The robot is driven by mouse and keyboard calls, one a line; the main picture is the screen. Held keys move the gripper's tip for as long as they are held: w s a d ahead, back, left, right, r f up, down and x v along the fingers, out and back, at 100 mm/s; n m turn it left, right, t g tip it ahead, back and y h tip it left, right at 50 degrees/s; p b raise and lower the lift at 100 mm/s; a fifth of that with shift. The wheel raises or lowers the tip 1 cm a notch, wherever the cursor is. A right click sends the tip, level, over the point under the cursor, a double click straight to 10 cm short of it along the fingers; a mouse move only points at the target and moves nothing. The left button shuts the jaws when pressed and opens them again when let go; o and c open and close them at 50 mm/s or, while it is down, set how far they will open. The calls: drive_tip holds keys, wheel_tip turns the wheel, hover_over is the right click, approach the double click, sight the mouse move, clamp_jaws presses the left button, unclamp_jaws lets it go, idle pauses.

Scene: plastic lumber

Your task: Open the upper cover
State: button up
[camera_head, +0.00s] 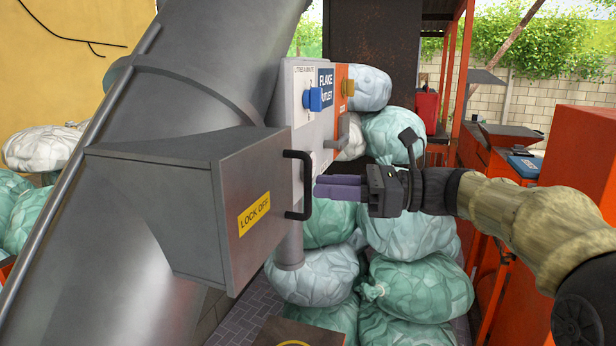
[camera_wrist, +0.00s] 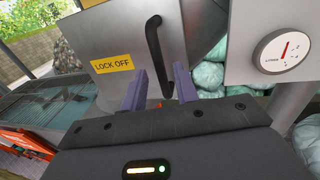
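The upper cover looks to be the grey metal panel with a yellow LOCK OFF label on the box (camera_head: 255,205) at the left; it is closed. It also shows in the wrist view (camera_wrist: 110,40). A black upright bar handle (camera_head: 307,185) is on its right edge. In the wrist view the handle (camera_wrist: 154,45) lines up between my two purple fingers. My gripper (camera_head: 318,186) is open and empty, just right of the handle in the head view. In the wrist view its fingertips (camera_wrist: 158,77) are spread apart. Whether they touch the handle I cannot tell.
A panel with a FLAKE OUTLET sign (camera_head: 325,78) and a blue knob (camera_head: 313,99) stands behind the handle. A round gauge (camera_wrist: 283,50) is right of it. A large grey pipe (camera_head: 200,70) runs past the box. Filled bags (camera_head: 415,285) pile up below and behind my gripper.

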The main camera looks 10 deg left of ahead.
sight(307, 210)
drive_tip(key=a, duration=0.2)
drive_tip(key=a+p, duration=0.1)
drive_tip(key=a, duration=0.1)
drive_tip(key=shift+s, duration=0.25)
clamp_jaws()
